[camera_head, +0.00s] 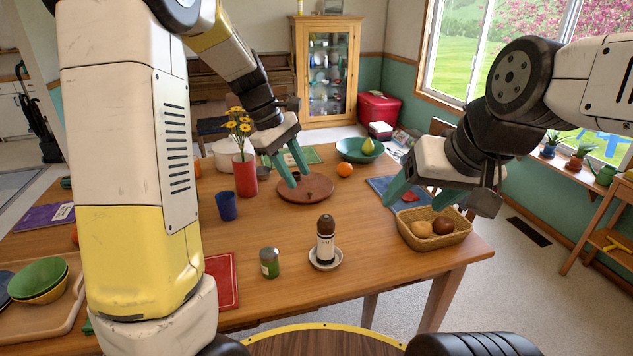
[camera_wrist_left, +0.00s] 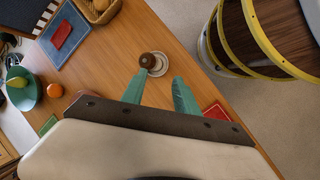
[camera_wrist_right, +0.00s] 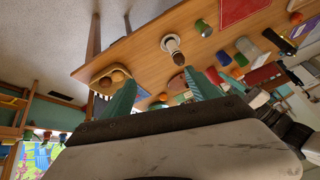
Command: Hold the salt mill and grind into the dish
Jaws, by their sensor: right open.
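The salt mill (camera_head: 325,240), with a dark brown top, white label and dark base, appears to stand upright in a small white dish (camera_head: 325,264) near the table's front edge. The left wrist view shows the mill's top (camera_wrist_left: 147,60) and the dish rim (camera_wrist_left: 161,71) just beyond the fingertips. My left gripper (camera_head: 298,179) is open and empty over the table, behind the mill. My right gripper (camera_head: 413,206) is open and empty above the wicker basket, right of the mill. The right wrist view also shows the mill (camera_wrist_right: 175,49) beyond its fingers.
A green jar (camera_head: 269,262) stands left of the mill. A basket (camera_head: 434,240) with round brown items is to its right. A blue cup (camera_head: 226,205), red vase (camera_head: 245,174) and round brown board (camera_head: 305,193) lie further back. The table around the mill is mostly clear.

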